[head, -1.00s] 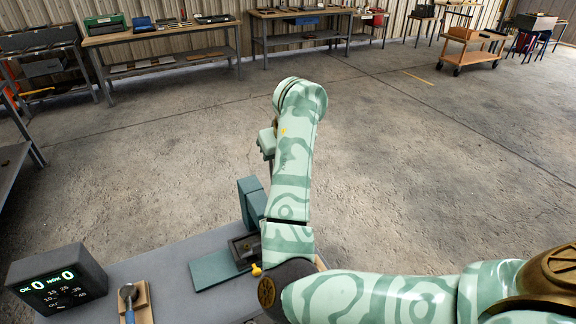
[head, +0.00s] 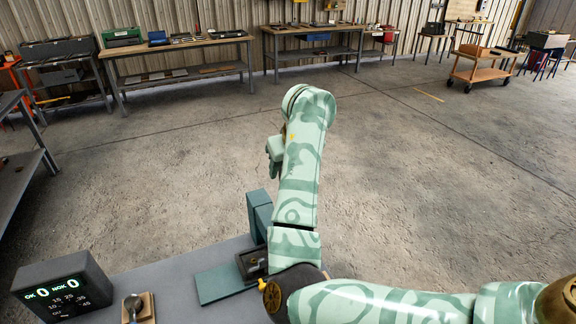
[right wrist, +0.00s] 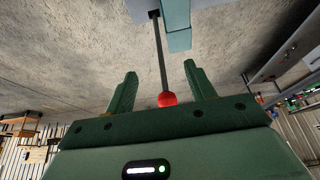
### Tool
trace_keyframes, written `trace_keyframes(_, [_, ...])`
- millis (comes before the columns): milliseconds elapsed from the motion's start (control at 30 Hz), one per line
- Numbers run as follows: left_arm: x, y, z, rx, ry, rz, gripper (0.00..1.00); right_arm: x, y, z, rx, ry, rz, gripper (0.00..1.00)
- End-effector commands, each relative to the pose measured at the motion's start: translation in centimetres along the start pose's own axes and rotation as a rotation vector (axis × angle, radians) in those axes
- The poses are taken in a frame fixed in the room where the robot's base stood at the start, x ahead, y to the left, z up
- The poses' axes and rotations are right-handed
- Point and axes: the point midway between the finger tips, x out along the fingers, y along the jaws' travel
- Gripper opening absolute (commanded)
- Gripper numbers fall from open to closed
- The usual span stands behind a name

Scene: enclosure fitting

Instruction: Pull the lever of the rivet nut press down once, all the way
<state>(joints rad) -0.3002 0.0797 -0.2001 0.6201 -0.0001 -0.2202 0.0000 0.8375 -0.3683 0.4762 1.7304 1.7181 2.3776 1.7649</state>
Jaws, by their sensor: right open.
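The rivet nut press stands on the grey bench in the head view, with a teal column (head: 260,214) and a flat teal base plate (head: 220,284). My right arm covers part of it, and its lever is hidden there. In the right wrist view the lever is a thin dark rod (right wrist: 162,55) ending in a red ball knob (right wrist: 167,99). My right gripper (right wrist: 160,72) is open, with its two green fingers on either side of the rod and the knob close to the palm. I see a gap between the fingers and the rod. My left gripper is not in view.
A dark counter box (head: 64,284) reads OK 0 and NOK 0 at the bench's left. A small wooden block with a round metal piece (head: 134,306) is beside it. Workbenches (head: 180,45) and a wooden cart (head: 484,68) stand far back. The concrete floor between is clear.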

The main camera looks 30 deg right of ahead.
Motion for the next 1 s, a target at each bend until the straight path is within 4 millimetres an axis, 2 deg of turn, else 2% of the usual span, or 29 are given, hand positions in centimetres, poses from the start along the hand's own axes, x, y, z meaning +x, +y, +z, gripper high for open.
trace_keyframes(100, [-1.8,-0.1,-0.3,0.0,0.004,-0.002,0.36,-2.0,0.0,-0.3,0.0,0.003,0.0,0.55])
trace_keyframes(533, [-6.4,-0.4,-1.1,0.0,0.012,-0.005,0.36,-7.1,0.0,-0.2,0.001,0.002,0.001,0.55])
trace_keyframes(667, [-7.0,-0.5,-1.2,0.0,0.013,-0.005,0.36,-7.7,0.0,-0.1,0.0,0.0,0.0,0.55])
trace_keyframes(1000, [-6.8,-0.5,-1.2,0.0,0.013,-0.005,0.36,-7.5,-0.1,0.1,-0.002,-0.002,-0.002,0.55])
